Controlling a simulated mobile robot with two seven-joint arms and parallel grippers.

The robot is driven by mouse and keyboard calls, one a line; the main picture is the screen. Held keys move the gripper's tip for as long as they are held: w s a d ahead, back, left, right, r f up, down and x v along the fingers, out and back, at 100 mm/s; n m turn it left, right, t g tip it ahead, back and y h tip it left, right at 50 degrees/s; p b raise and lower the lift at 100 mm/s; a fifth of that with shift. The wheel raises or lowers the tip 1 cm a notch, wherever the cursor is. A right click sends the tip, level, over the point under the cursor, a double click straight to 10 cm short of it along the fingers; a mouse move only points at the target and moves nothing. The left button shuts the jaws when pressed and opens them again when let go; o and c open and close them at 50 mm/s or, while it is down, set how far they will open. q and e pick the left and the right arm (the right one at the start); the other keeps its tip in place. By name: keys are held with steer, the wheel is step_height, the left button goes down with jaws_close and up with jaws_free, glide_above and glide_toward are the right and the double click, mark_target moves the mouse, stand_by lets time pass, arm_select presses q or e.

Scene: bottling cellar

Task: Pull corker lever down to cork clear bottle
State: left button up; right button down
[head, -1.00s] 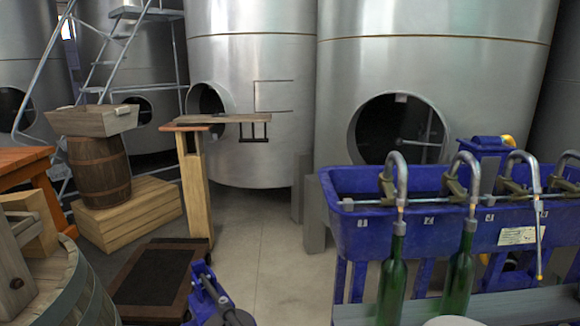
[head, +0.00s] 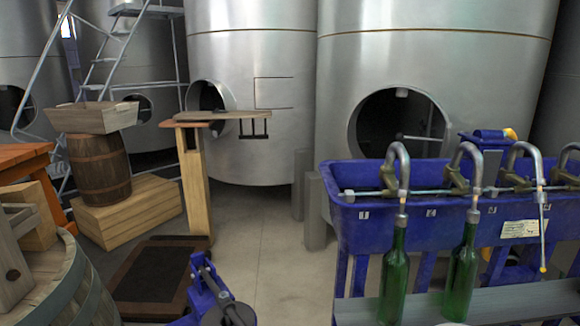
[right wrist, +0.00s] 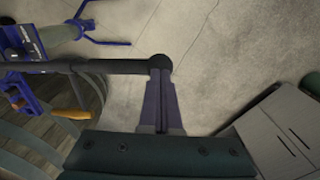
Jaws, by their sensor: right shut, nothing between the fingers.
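The blue corker (head: 205,285) shows only in part at the bottom edge of the head view. In the right wrist view its blue frame (right wrist: 18,38) is at the upper left. A dark lever bar (right wrist: 100,67) runs from there to a round knob at its end. My right gripper (right wrist: 160,75) is shut and empty, with its fingertips at the knob; I cannot tell whether they touch it. A grey-green cylinder (right wrist: 57,35) lies by the corker frame; I cannot tell if it is the clear bottle. My left gripper is out of view.
A blue filler trough (head: 440,222) with curved spouts stands at the right, with green bottles (head: 394,280) under two spouts. A barrel (head: 60,285) is at the lower left. The floor in the middle is clear.

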steer(key=shift+d+f, duration=0.1)
steer(key=shift+f+b, duration=1.05)
steer(key=shift+f, duration=0.15)
steer(key=shift+r, duration=0.1)
steer(key=shift+r, duration=0.1)
step_height(320, 180, up, 9)
steer(key=p, duration=0.9)
